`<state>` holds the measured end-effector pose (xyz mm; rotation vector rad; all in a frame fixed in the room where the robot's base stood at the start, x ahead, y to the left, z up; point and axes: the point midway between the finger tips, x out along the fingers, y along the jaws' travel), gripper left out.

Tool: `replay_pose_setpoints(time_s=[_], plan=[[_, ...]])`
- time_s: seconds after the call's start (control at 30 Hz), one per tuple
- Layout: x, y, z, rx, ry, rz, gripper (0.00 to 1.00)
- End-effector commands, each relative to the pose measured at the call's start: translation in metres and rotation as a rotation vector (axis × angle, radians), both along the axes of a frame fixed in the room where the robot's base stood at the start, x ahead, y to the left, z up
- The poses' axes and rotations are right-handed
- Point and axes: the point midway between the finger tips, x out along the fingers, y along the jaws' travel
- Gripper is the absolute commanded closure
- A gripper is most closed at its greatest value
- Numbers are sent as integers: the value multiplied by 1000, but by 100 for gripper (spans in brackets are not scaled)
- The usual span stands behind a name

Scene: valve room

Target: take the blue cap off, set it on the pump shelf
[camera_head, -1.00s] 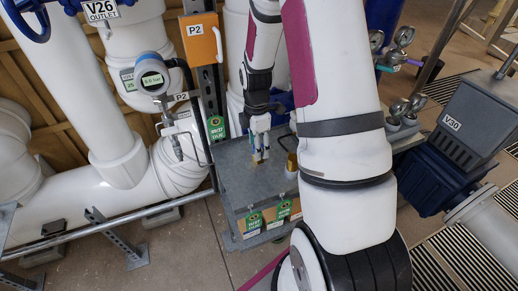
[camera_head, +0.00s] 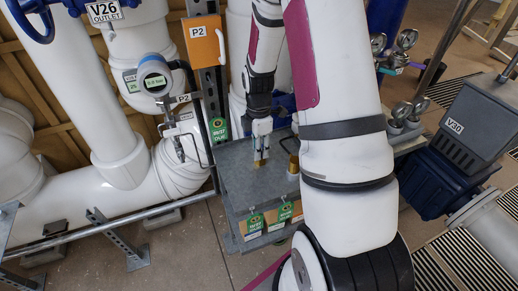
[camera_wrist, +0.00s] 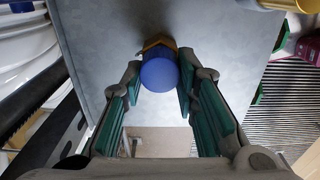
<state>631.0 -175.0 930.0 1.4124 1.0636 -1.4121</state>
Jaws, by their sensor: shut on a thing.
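My gripper (camera_head: 261,156) is shut on the blue cap (camera_wrist: 160,75), seen as a round blue end between the green finger pads in the wrist view. A brass-coloured, angular part shows behind the blue end, and a small brass-coloured bit shows at the fingertips in the head view. The gripper points down over the grey pump shelf (camera_head: 235,178), which also fills much of the wrist view (camera_wrist: 235,45). I cannot tell whether the held piece touches the shelf top.
A brass cylinder (camera_head: 293,164) stands on the shelf to the right of my gripper. Green tags (camera_head: 255,222) hang at the shelf's front. A gauge (camera_head: 153,76), white pipes and an orange P2 box (camera_head: 204,41) stand at left. Bare shelf top lies left of the gripper.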

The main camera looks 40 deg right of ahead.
Motion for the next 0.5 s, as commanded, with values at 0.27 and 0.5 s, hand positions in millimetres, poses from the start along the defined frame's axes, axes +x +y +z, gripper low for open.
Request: replay_pose_setpoints(time_s=[0.27,0.5], plan=[[1,-1,29,-2,-5,-1,87],[-44,24,36,0,1,1,87]])
